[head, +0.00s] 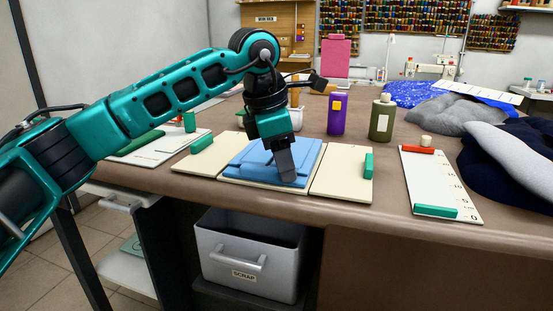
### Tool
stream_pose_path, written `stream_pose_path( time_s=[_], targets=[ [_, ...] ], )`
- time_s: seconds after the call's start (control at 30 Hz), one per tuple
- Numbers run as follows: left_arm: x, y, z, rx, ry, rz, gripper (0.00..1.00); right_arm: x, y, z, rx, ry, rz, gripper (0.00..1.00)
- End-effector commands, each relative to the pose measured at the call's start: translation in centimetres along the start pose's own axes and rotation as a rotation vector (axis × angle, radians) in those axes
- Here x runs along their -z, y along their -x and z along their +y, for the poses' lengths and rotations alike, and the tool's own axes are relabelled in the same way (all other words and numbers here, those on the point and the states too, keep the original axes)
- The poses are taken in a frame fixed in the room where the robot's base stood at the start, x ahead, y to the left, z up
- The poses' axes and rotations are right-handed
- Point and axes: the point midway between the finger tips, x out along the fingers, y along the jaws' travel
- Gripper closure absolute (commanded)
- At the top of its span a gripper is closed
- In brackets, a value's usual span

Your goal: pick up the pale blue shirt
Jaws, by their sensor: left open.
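The pale blue shirt (245,162) lies folded flat on the middle panel of a cream folding board (328,178) near the table's front edge. My left gripper (286,172) points down over the shirt's right part, with its fingertips at or just above the cloth. I cannot tell whether they touch it. The fingers hide part of the shirt. The left gripper is open, and the shirt lies flat beneath it. My right gripper is not in view.
A purple bottle (337,115) and an olive bottle (381,118) stand behind the board. A white ruled board (437,185) lies to the right, beside grey and navy fabric heaps (510,165). A grey scrap bin (248,262) sits below the brown tabletop (390,212).

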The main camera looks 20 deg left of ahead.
Motion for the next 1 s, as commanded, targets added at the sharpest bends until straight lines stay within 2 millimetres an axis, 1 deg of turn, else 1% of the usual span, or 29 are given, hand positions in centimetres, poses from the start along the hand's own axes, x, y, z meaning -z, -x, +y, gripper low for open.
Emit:
stream_pose_path(
  time_s=[0.03,0.37,0.4,0.57,0.67,0.77,0.87,0.97,1.0],
  targets=[
    [0.8,-1.1,0.1,0.01,0.013,0.024,0.85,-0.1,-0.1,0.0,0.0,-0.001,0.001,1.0],
    [0.8,-1.0,0.1,0.008,0.014,0.024,0.94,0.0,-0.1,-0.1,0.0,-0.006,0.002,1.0],
    [0.8,-1.0,0.1,0.008,0.014,0.024,1.0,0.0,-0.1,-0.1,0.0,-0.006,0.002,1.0],
    [0.8,-0.9,0.2,0.008,0.014,0.024,1.0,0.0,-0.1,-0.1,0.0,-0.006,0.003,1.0],
    [0.7,-0.4,0.2,0.008,0.015,0.024,1.0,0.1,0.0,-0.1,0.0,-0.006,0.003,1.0],
    [0.4,0.6,0.4,0.007,0.017,0.025,1.0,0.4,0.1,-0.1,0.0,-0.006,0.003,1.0],
    [-0.1,2.4,0.7,0.002,0.017,0.021,1.0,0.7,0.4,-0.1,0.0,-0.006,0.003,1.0],
    [-0.9,4.9,1.1,0.0,0.013,0.016,1.0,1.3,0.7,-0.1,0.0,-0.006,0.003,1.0],
    [-1.3,6.1,1.2,0.002,0.013,0.015,1.0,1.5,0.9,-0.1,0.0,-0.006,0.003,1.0]
  ],
)
